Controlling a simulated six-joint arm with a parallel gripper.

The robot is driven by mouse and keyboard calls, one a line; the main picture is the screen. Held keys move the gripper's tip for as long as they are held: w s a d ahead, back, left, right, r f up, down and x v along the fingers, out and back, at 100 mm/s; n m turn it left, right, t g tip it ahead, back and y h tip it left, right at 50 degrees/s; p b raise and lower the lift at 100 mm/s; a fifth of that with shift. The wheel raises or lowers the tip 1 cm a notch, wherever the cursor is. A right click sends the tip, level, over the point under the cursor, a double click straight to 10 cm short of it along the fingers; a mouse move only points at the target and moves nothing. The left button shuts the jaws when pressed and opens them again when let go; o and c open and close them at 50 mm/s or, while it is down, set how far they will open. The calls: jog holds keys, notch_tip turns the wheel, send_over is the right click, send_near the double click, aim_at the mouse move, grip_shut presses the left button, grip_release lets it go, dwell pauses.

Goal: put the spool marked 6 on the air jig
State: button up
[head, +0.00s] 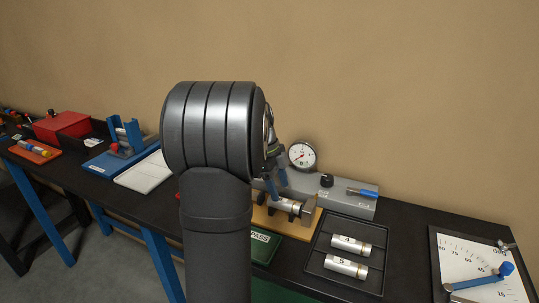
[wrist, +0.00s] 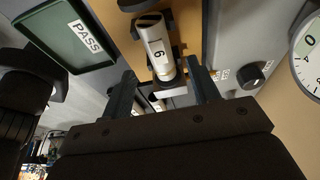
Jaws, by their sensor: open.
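The spool marked 6 (wrist: 156,48) is a silver cylinder with a white number label. In the wrist view it lies just beyond and between my fingertips, over a tan wooden base (wrist: 186,14). In the head view the same silver spool (head: 287,204) appears on the wooden base (head: 299,230), beside a grey block. I take this base with its fittings to be the air jig. My gripper (wrist: 160,72) is open, its fingers apart on either side of the spool's near end. In the head view the fingers (head: 277,188) come down above the spool. My arm hides part of the jig.
A grey gauge box (head: 345,203) with a dial (head: 302,155), knob and blue-handled piece stands behind. A black tray (head: 318,268) holds spools 4 and 5. A green PASS tray (head: 262,247) lies near the jig. A scale board (head: 480,270) with a blue lever is at right.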

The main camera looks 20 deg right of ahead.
aim_at(283, 201)
jog(key=v, duration=1.2)
jog(key=shift+r, duration=0.2)
jog(key=shift+f, duration=0.15)
jog(key=x, duration=1.7)
jog(key=shift+f, duration=0.1)
jog(key=shift+r, duration=0.3)
jog(key=v, duration=1.7)
jog(key=x, duration=1.7)
jog(key=shift+r, duration=0.2)
notch_tip(283, 201, up, 8)
